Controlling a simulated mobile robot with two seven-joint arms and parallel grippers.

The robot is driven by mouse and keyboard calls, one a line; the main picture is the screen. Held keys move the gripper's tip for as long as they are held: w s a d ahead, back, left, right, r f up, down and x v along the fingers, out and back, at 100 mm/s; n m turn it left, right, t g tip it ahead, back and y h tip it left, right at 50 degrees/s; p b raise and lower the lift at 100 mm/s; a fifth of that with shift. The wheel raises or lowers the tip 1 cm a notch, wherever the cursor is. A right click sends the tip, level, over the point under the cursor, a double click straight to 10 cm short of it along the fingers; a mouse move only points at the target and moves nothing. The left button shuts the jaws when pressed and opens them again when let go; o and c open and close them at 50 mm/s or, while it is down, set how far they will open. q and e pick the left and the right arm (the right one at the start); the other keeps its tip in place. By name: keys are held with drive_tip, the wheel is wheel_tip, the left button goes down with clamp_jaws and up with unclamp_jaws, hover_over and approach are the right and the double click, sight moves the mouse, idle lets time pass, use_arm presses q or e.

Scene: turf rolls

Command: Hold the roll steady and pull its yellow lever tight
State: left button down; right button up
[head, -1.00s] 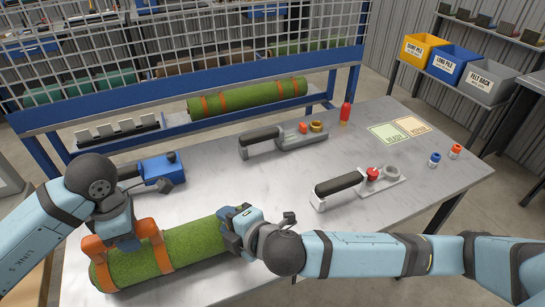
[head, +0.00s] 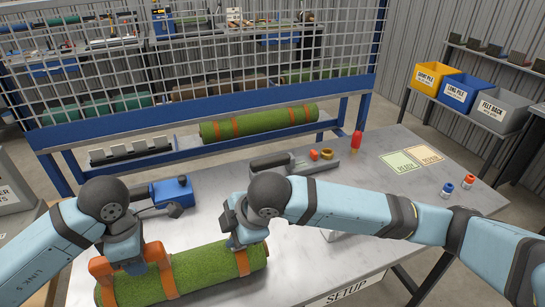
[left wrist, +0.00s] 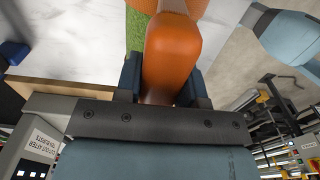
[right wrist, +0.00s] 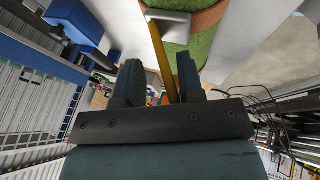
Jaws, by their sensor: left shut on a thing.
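The green turf roll (head: 205,272) lies on the metal bench with orange straps around it. My left gripper (head: 133,268) is shut on an orange grip piece (head: 102,270) at the roll's left part; this piece fills the jaws in the left wrist view (left wrist: 172,55). My right gripper (head: 232,242) is above the roll's right part, beside the right strap (head: 242,262). In the right wrist view, the yellow lever (right wrist: 160,55) runs from a grey buckle (right wrist: 172,15) down between the open fingers (right wrist: 158,85). Whether a finger touches the lever is unclear.
A blue device (head: 170,192) stands behind the roll. A grey tool with a dark handle (head: 280,162), a red bottle (head: 356,142) and marked pads (head: 400,162) lie farther back. My right arm crosses over the bench's right part. Another roll (head: 260,122) lies on the rear rack.

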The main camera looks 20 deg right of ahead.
drive_tip(key=g, duration=0.1)
drive_tip(key=w+g, duration=0.2)
drive_tip(key=g, duration=0.1)
drive_tip(key=shift+r+m, duration=0.25)
drive_tip(key=shift+m, duration=0.15)
drive_tip(key=v, duration=1.2)
drive_tip(key=w+d+f+m+t, duration=0.2)
drive_tip(key=w+d+f+m, duration=0.1)
drive_tip(key=d, duration=0.5)
drive_tip(key=w+d+f+m+t, duration=0.2)
drive_tip(key=w+d+f+m, duration=0.2)
drive_tip(key=d, duration=0.4)
drive_tip(key=w+d+f+m+t, duration=0.2)
drive_tip(key=w+d+f+m, duration=0.2)
drive_tip(key=d, duration=0.4)
drive_tip(key=shift+w+m+y, duration=0.3)
drive_tip(key=shift+w+m, duration=0.5)
drive_tip(key=shift+w, duration=0.35)
drive_tip(key=shift+f, duration=0.1)
drive_tip(key=shift+c, duration=0.2)
